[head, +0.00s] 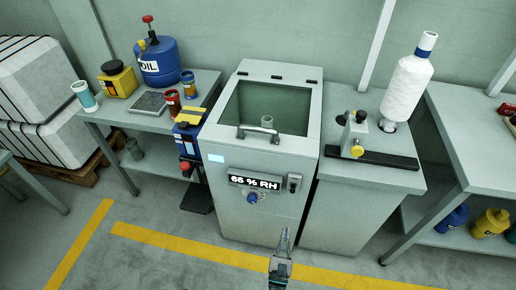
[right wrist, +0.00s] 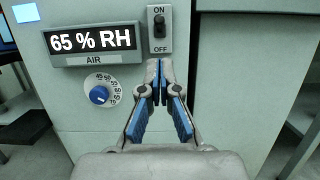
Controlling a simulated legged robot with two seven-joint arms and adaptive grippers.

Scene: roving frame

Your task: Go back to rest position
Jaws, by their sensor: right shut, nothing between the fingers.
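My right gripper (head: 284,238) is in front of the grey cabinet (head: 262,150), below its control panel. In the right wrist view the right gripper (right wrist: 160,65) is shut and empty, with its fingertips together and blue pads showing. The fingertips appear just below the on/off switch (right wrist: 159,28); I cannot tell if they touch the cabinet front. The display (right wrist: 94,40) reads 65 % RH, and a blue dial (right wrist: 99,95) sits below it. My left gripper is not in view.
A grey stand (head: 355,210) with a white spool (head: 406,92) stands right, beside another table (head: 470,140). Yellow-lined floor (head: 165,262) in front is clear.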

